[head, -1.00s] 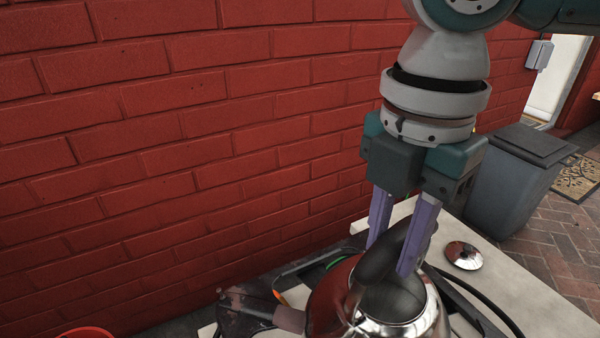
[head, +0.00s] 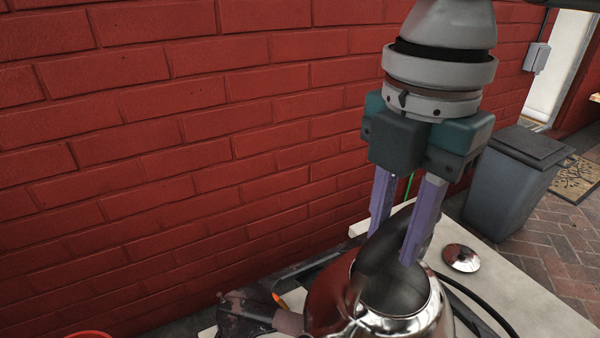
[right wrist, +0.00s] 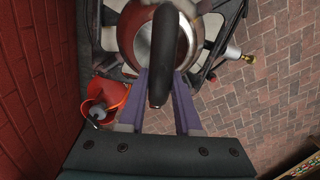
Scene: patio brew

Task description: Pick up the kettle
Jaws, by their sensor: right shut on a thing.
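The shiny metal kettle (head: 415,325) is at the bottom of the head view, with its top open and its dark handle arching over it. My right gripper (head: 391,248) comes down from above, its purple fingers shut on the dark handle (head: 378,255). In the right wrist view the handle (right wrist: 163,45) runs between the fingers (right wrist: 163,100), over the kettle body (right wrist: 130,40). Whether the kettle's base touches the stove below is hidden. My left gripper is not in view.
A round metal lid (head: 461,257) lies on the pale counter (head: 530,305) to the right. The red brick wall (head: 180,150) is close behind. A grey bin (head: 512,180) stands at the right. A red bucket (right wrist: 105,97) shows in the right wrist view.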

